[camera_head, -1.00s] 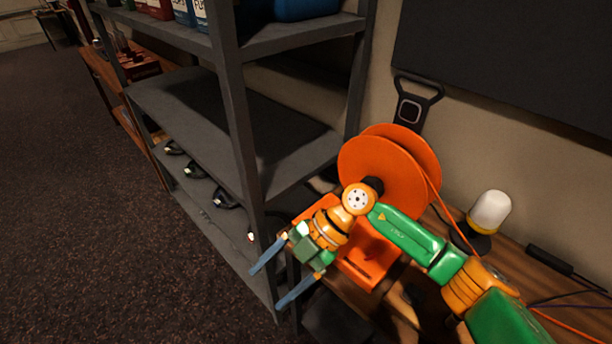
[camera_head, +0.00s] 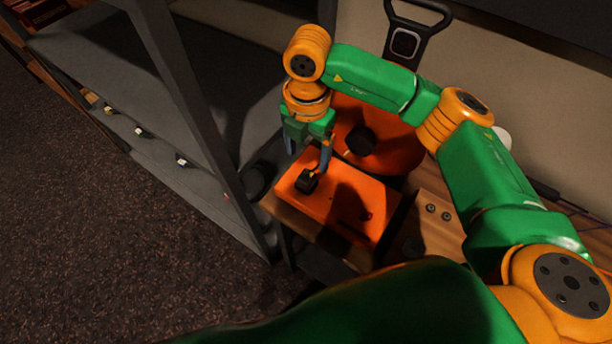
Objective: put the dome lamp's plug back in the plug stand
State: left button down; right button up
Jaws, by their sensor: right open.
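A small black plug-like piece (camera_head: 306,182) sits on that base just below the fingertips. I cannot tell whether the fingers touch it or whether it is the lamp's plug. The dome lamp (camera_head: 503,137) is mostly hidden behind my right arm; only a bit of its white dome shows. A wooden block with two dark round sockets (camera_head: 438,212) stands right of the base and may be the plug stand. My left gripper is not in view.
The orange reel (camera_head: 385,150) stands behind the gripper. A grey metal shelf (camera_head: 185,90) rises at the left, with small items on its lower board. My right arm covers much of the bench.

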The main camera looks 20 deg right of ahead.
aim_at(307, 176)
jog(key=f+b, duration=0.7)
jog(key=f, duration=0.2)
jog(key=shift+w+f, duration=0.1)
jog(key=shift+w, duration=0.1)
dwell(0.9)
grip_shut()
jog(key=shift+r, duration=0.2)
jog(key=shift+r+p, duration=2)
jog(key=shift+r, duration=0.95)
